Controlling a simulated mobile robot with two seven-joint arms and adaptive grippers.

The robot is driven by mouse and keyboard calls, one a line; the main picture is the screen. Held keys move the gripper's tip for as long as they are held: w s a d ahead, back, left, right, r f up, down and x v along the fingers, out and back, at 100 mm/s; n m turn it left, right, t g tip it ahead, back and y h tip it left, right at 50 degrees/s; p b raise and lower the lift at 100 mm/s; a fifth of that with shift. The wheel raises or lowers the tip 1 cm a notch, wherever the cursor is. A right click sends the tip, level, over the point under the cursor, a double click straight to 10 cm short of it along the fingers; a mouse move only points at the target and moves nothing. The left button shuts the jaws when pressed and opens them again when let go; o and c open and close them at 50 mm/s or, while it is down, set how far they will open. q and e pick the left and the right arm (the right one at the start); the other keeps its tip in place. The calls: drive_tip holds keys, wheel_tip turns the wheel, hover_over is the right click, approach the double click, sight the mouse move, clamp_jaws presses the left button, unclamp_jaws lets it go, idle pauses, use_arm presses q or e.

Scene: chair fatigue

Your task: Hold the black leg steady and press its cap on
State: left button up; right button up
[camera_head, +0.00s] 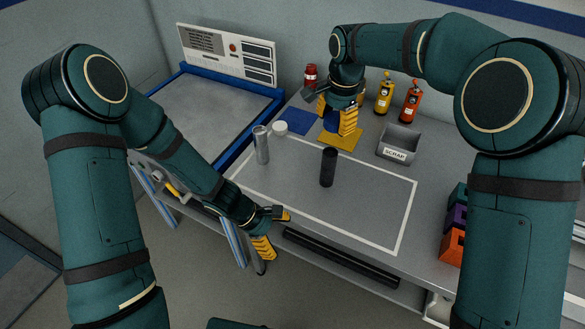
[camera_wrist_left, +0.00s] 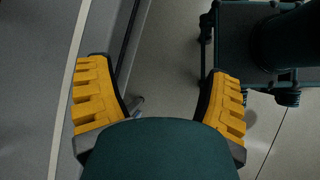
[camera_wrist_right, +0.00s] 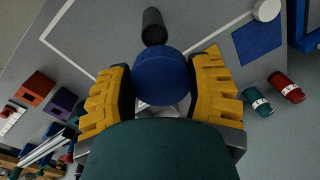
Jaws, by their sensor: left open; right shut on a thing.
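The black leg (camera_head: 328,167) stands upright inside the white outline on the grey table. In the right wrist view the black leg (camera_wrist_right: 153,27) shows beyond my fingers. My right gripper (camera_head: 334,117) is shut on a round blue cap (camera_wrist_right: 162,75), near the yellow mat (camera_head: 342,138), behind the leg and apart from it. A silver leg (camera_head: 262,145) stands upright to the left, with a white cap (camera_head: 280,128) beside it. My left gripper (camera_head: 275,232) is open and empty at the table's front edge. The left wrist view shows only table edge and floor between its fingers.
A blue mat (camera_head: 298,121) lies at the back. A grey scrap bin (camera_head: 397,143) stands at the back right, with yellow (camera_head: 384,96) and orange (camera_head: 410,101) bottles behind. Coloured bins (camera_head: 454,235) line the right edge. The table around the black leg is clear.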

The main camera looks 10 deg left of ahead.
sight(322, 168)
use_arm(q)
drive_tip(key=w+r+n+t+h, duration=0.1)
drive_tip(key=w, duration=0.1)
drive_tip(key=w+d+r+n+t, duration=0.1)
drive_tip(key=w+r+n, duration=0.1)
drive_tip(key=w+r+n+t+h, duration=0.1)
drive_tip(key=w+r+n, duration=0.1)
drive_tip(key=w, duration=0.1)
drive_tip(key=shift+w+d+h, duration=0.1)
drive_tip(key=shift+d+h, duration=0.2)
drive_tip(key=shift+d, duration=0.1)
drive_tip(key=w+r+n+t+h, duration=0.1)
drive_tip(key=w+r+n+t, duration=0.35)
drive_tip(key=w, duration=0.25)
drive_tip(key=shift+m, duration=0.25)
drive_tip(key=x, duration=1.1)
drive_tip(key=shift+w+d, duration=0.2)
drive_tip(key=shift+w, duration=0.1)
drive_tip(key=shift+g, duration=0.25)
clamp_jaws()
